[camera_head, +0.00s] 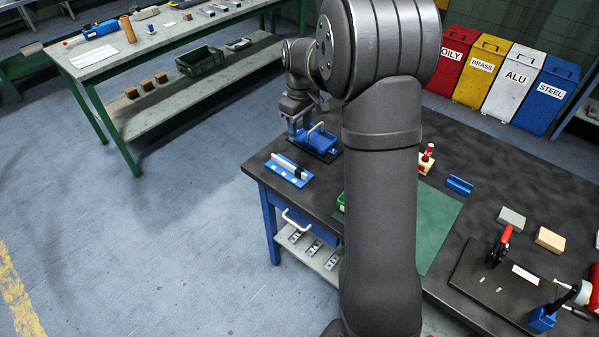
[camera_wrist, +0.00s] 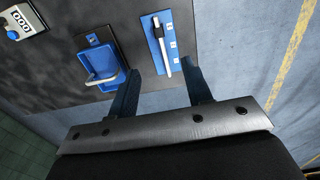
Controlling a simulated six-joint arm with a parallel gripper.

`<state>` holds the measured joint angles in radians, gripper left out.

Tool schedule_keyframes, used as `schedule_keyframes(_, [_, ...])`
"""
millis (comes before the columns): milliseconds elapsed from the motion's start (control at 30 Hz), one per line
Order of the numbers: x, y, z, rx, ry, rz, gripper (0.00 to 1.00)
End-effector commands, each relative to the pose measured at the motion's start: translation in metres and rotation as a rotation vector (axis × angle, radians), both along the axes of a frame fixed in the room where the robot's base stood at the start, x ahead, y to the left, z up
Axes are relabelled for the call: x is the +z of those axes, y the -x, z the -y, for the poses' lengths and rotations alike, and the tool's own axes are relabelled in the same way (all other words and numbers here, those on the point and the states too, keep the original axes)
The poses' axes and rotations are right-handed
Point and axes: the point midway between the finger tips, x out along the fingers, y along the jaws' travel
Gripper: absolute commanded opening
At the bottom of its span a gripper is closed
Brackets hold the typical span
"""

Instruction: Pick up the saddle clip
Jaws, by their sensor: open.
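I cannot tell for sure which part is the saddle clip. A small blue channel-shaped piece (camera_head: 459,185) lies on the dark bench, right of the green mat. My gripper (camera_head: 298,132) is at the bench's far left end, close to a blue tray-like block (camera_head: 321,141) with a pale bent bar on a black base, well away from the channel piece. In the wrist view my gripper (camera_wrist: 159,71) is open, its two fingers apart with nothing between them. That block (camera_wrist: 98,66) shows left of the fingers. My arm hides part of the bench.
A blue plate (camera_head: 287,171) with a black-and-white bar stands at the bench's left edge. A red-handled clamp on a dark board (camera_head: 484,277), a grey block (camera_head: 511,218) and a tan block (camera_head: 550,239) are right.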

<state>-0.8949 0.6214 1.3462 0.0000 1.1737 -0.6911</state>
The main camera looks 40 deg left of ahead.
Motion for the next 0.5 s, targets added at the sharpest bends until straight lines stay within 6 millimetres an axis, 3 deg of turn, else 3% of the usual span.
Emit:
schedule_keyframes(167, [-0.022,0.0,0.0,-0.019,0.003,-0.003,0.45])
schedule_keyframes(500, [-0.095,0.0,0.0,-0.016,0.003,-0.003,0.45])
